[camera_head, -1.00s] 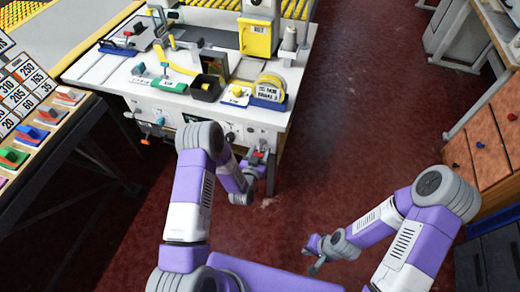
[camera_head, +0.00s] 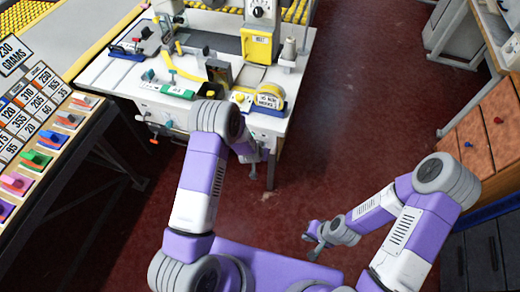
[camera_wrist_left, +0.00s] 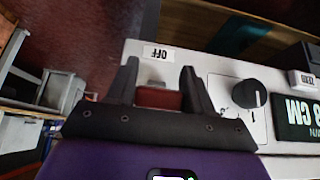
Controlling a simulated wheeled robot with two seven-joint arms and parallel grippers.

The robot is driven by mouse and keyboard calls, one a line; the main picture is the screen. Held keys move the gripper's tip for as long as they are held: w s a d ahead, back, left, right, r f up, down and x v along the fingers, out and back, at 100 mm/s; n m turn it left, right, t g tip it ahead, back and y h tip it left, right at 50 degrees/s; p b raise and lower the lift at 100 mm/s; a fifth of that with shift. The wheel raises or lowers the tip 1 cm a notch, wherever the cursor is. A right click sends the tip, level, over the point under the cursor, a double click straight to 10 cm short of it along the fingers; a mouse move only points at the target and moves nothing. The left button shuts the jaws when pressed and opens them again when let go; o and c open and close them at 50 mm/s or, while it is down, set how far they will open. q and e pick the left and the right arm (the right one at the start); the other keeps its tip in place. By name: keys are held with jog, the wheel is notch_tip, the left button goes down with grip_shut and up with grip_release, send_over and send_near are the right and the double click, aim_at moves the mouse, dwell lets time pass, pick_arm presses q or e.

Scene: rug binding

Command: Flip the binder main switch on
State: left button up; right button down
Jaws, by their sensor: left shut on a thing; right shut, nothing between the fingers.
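The binder's main switch is a red rocker (camera_wrist_left: 158,98) on the white front panel, seen in the left wrist view between my left fingers. An upside-down OFF label (camera_wrist_left: 158,53) shows on the panel beside it. My left gripper (camera_wrist_left: 160,82) is shut on the red switch. In the head view my left gripper (camera_head: 254,160) is at the right end of the machine table's front (camera_head: 180,112), where the forearm partly hides it and the switch is hard to make out. My right gripper (camera_head: 314,247) is shut and empty over the floor, away from the table.
A black knob (camera_wrist_left: 250,93) sits on the panel close to the switch. Red floor (camera_head: 340,130) between is clear.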

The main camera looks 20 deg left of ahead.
pick_arm(q)
jog(key=shift+r+g, duration=0.2)
jog(key=shift+g, duration=0.1)
jog(key=shift+p, duration=0.3)
jog(key=o, duration=1)
jog(key=shift+c, duration=0.2)
jog(key=p+v, duration=0.1)
jog(key=v, duration=0.6)
jog(key=shift+r+p, duration=0.25)
jog(key=shift+p, duration=0.05)
